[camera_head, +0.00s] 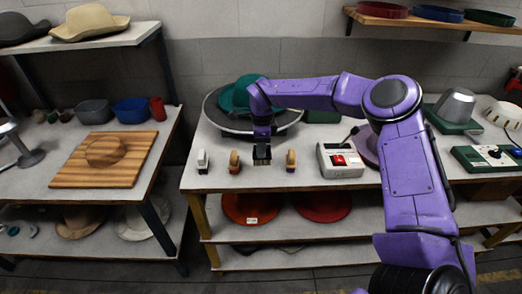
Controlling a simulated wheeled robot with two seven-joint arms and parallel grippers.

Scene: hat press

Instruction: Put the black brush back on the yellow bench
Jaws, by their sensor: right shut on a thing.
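My right gripper (262,146) points down at the front of the yellow bench (222,182), a pale top on yellow legs. It is shut on a dark thing, which looks like the black brush (262,157). The fingers hide much of it, and I cannot tell if it touches the bench top. It is in line with a white brush (203,161) and a brown brush (234,162) on its left and a tan brush (291,160) on its right. My left gripper is not in view.
Behind the gripper, a green hat (236,97) sits on a round dark plate (212,112). A white box with a red button (339,160) stands to the right. Red hats (322,206) lie on the shelf below. A wooden board (104,160) lies on the left table.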

